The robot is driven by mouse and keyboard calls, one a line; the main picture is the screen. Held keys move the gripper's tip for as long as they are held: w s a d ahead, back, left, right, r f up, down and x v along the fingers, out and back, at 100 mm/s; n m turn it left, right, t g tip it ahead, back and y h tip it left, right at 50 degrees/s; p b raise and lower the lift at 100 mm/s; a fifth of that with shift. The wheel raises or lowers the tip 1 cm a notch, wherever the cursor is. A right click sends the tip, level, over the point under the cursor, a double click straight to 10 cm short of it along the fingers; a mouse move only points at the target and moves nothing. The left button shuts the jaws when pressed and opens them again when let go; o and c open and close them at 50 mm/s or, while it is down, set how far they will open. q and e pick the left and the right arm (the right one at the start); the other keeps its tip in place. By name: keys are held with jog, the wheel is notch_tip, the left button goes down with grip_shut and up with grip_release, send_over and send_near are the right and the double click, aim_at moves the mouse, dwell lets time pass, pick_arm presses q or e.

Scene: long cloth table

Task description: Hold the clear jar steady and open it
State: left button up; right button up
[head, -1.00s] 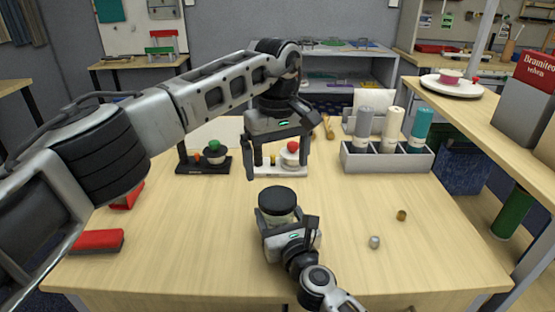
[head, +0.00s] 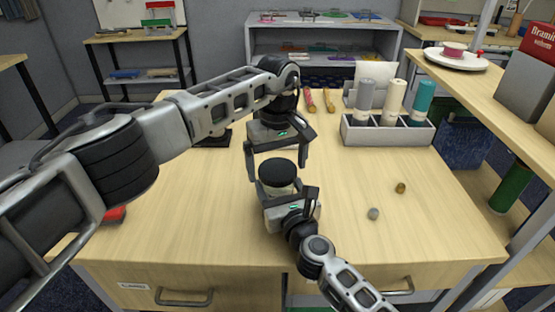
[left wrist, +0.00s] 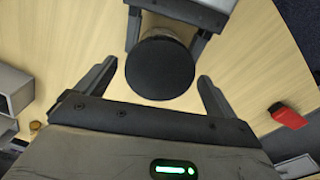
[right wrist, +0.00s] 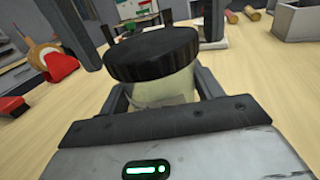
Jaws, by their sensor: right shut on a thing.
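The clear jar (head: 279,189) stands upright on the table with its ribbed black lid (head: 277,172) on; the lid also shows in the right wrist view (right wrist: 153,55) and from above in the left wrist view (left wrist: 160,68). My right gripper (right wrist: 160,92) is shut on the jar body, below the lid. My left gripper (left wrist: 156,80) points down from above and is open. Its fingers are apart on either side of the lid, and gaps show between them and the lid. The jar's base is hidden by my right gripper.
Two small knobs, one brass (head: 400,188) and one grey (head: 374,213), lie to the right. A grey divided holder (head: 388,133) with rolls stands at the back right. A red block (head: 116,215) lies at left. The front right of the table is free.

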pick_arm(q)
jog(key=c, duration=1)
